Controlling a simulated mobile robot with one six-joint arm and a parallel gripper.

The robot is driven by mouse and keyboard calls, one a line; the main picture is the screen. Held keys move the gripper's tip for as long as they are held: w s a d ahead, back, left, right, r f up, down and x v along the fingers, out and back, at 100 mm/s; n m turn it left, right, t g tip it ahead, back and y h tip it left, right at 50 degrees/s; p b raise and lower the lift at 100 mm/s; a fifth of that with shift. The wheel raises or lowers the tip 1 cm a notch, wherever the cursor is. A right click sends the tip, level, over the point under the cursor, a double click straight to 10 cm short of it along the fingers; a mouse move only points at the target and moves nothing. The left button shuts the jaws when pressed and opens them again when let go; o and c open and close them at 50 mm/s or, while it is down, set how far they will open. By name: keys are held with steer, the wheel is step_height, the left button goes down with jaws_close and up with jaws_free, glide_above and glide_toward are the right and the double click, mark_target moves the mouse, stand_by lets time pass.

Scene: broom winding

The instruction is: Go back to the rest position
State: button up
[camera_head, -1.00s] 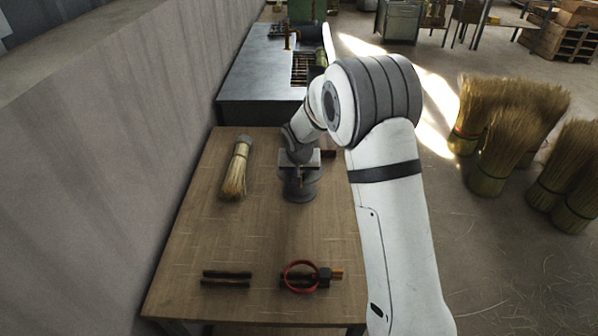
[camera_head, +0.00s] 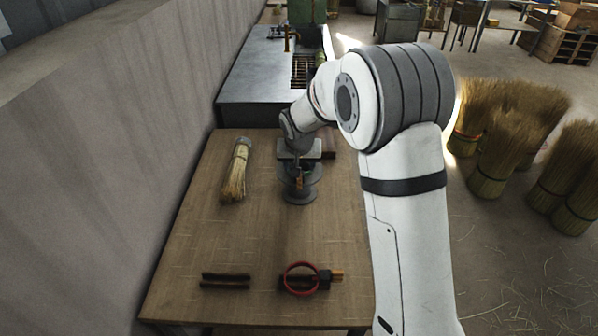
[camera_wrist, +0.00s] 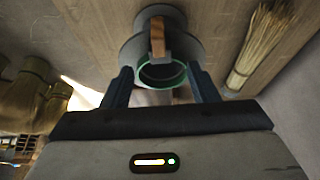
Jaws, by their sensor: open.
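My gripper (camera_wrist: 161,80) is open, with one dark finger on each side in the wrist view. Between and beyond the fingers is a grey round fixture (camera_wrist: 130,48) with a green-rimmed opening and a brown wooden piece across it. I cannot tell from this view whether the fingers touch it; nothing is seen clamped between them. In the head view the fixture (camera_head: 300,190) stands on the wooden table (camera_head: 205,240), and my wrist is over it, with the fingers not clearly visible.
A straw bundle (camera_head: 236,175) lies left of the fixture. Two dark rods (camera_head: 225,280) and a red ring (camera_head: 301,279) on a dark tool lie at the table's front. A wall (camera_head: 110,130) runs along the left. Straw bundles (camera_head: 500,130) stand on the floor at right.

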steer(key=shift+v, duration=1.2)
steer(key=s+d+r+g, duration=0.1)
steer(key=s+d+r, duration=0.3)
steer(key=s+d, duration=0.3)
steer(key=s+d+r, duration=0.5)
steer(key=s, duration=0.4)
steer(key=s+d+g, duration=0.1)
steer(key=s+d, duration=0.3)
steer(key=s, duration=1.2)
steer(key=shift+s+d+f, duration=0.15)
steer(key=shift+s, duration=0.25)
